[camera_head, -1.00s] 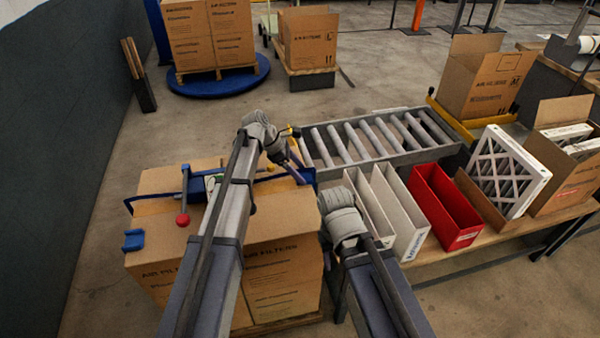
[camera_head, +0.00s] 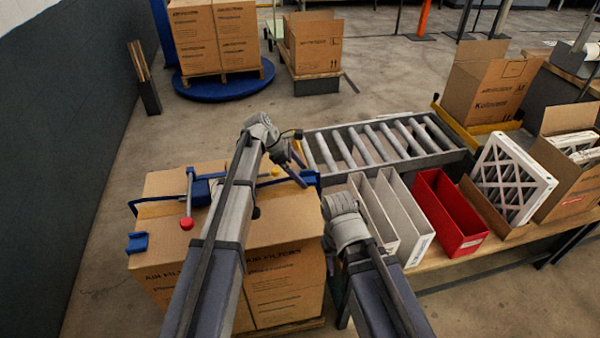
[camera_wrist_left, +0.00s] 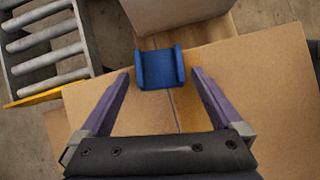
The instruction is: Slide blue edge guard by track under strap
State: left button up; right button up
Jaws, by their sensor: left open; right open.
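A blue edge guard (camera_wrist_left: 162,68) sits at the edge of a carton top, across the seam, in the left wrist view. My left gripper (camera_wrist_left: 160,85) is open, a purple finger on each side of the guard and nothing held; whether it touches is unclear. In the head view my left gripper (camera_head: 292,170) is by the carton's far right corner, near blue parts. Another blue edge guard (camera_head: 138,242) is at the carton's left edge. A blue tensioner with a red-knobbed lever (camera_head: 187,205) lies on the carton stack (camera_head: 165,265). My right gripper (camera_head: 342,218) is open beside the stack, fingers mostly hidden.
A roller conveyor (camera_head: 385,142) runs behind the stack. White bins, a red bin (camera_head: 447,213) and a framed filter (camera_head: 510,178) stand on the bench at right. More cartons (camera_head: 213,38) stand behind on a blue turntable.

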pick_arm(q)
jog(key=shift+r, duration=0.1)
jog(key=shift+a+r+p, duration=0.2)
jog(key=shift+r+p, duration=0.3)
jog(key=shift+p, duration=0.05)
jog(key=p+v, duration=0.5)
jog(key=v, duration=0.1)
jog(key=shift+a+r, duration=0.15)
jog(key=shift+a, duration=0.1)
jog(key=shift+s, duration=0.1)
